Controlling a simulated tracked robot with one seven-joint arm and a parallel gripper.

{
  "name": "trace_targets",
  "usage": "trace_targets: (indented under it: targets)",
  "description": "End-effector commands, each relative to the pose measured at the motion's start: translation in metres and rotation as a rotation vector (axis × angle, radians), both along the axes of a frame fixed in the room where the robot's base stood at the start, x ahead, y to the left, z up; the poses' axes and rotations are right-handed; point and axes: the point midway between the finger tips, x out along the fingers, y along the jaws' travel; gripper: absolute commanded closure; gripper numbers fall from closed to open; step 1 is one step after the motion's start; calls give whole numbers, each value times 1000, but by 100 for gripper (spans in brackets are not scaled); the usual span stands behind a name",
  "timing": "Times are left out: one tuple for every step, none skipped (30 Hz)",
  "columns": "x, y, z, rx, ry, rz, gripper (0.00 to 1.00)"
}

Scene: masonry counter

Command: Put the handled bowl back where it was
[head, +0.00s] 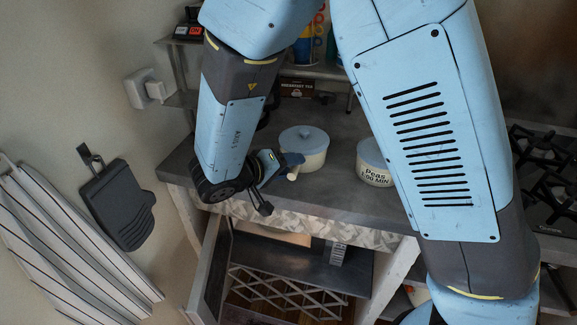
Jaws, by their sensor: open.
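A cream bowl with a pale blue lid (304,140) stands upright on the dark counter (345,192), near its front left part. A short cream stub, which looks like its handle (293,174), points toward the front left. My gripper (279,184) is at the counter's front edge, just left of and in front of this bowl. Its jaws are open, with one dark finger by the handle and the other lower down. I cannot tell whether a finger touches the handle. The arm hides part of the counter to the left.
A shelf with a tea box (297,88) is behind. Below, a cabinet door (208,270) hangs open beside a lattice rack (285,292). A stove (545,175) is at right.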

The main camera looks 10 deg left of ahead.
Motion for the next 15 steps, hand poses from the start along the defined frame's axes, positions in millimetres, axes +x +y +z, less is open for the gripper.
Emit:
trace_targets:
  targets:
    - [0,0,1,0,0,0,50]
    - [0,0,2,1,-1,0,50]
    - [-2,2,2,1,-1,0,50]
    - [-3,3,3,1,-1,1,50]
    - [-5,5,5,1,-1,2,50]
    - [-9,9,6,2,-1,2,50]
    - [-12,11,8,4,-1,3,50]
    - [-15,14,10,3,-1,2,50]
    - [-20,18,13,4,-1,2,50]
    - [-24,22,15,3,-1,3,50]
    - [-28,25,18,2,-1,2,50]
    - [-34,30,21,3,1,2,50]
    - [-38,34,23,3,0,2,50]
    - [-42,38,26,2,-1,2,50]
    - [-48,42,28,3,0,2,50]
